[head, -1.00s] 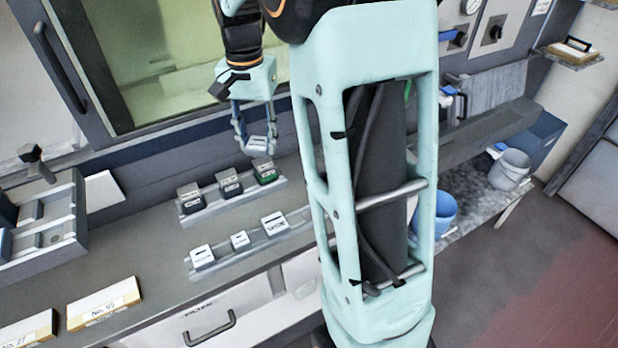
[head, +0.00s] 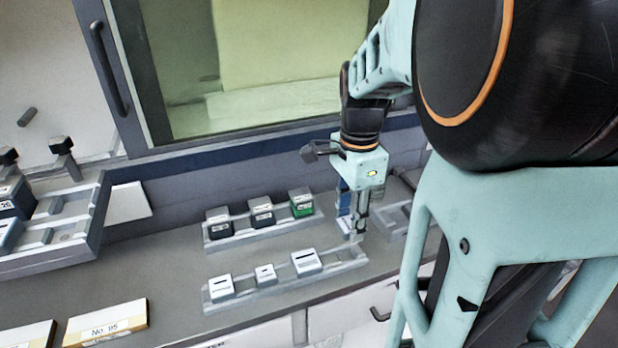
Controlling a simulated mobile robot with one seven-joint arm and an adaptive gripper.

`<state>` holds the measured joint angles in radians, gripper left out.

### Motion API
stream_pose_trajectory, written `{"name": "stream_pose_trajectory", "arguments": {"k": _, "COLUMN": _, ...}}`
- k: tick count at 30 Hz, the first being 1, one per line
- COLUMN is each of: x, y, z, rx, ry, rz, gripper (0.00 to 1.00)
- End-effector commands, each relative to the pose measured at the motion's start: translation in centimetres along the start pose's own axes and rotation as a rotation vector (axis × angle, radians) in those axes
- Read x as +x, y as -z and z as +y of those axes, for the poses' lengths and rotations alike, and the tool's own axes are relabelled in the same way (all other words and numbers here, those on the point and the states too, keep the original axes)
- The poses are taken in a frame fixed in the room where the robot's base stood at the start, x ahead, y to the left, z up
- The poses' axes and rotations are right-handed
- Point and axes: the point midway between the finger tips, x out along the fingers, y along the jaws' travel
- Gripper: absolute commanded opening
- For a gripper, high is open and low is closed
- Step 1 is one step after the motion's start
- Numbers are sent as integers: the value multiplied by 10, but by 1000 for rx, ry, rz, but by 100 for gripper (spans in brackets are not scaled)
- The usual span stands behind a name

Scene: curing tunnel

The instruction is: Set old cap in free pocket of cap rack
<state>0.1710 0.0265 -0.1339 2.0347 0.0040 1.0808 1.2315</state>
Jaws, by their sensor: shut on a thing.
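My gripper (head: 354,224) points down at the right end of the two racks, its fingers closed on a small pale cap that they mostly hide. The front rack (head: 240,298), apparently the cap rack, holds three white caps: one at the left (head: 220,288), a smaller one in the middle (head: 265,275) and a larger one (head: 306,263) at the right. The rack's right end (head: 350,258) looks bare, just below and in front of my gripper. I cannot tell whether the held cap touches anything.
A grey tray (head: 393,222) lies right of my gripper. A stepped stand (head: 80,240) is at the left, and a card box (head: 105,324) lies in front. The glazed tunnel window is behind.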

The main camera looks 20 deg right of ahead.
Motion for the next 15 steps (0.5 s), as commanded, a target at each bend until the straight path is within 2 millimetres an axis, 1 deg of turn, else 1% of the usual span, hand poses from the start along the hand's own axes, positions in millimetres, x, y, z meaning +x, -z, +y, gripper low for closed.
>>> {"name": "stream_pose_trajectory", "arguments": {"k": 1, "x": 8, "y": 0, "z": 0, "rx": 0, "ry": 0, "rz": 0, "gripper": 5}}
{"name": "stream_pose_trajectory", "arguments": {"k": 3, "x": 14, "y": 0, "z": 0, "rx": -1, "ry": 0, "rz": 0, "gripper": 5}}
{"name": "stream_pose_trajectory", "arguments": {"k": 15, "x": 44, "y": 0, "z": 0, "rx": -1, "ry": 0, "rz": 0, "gripper": 5}}
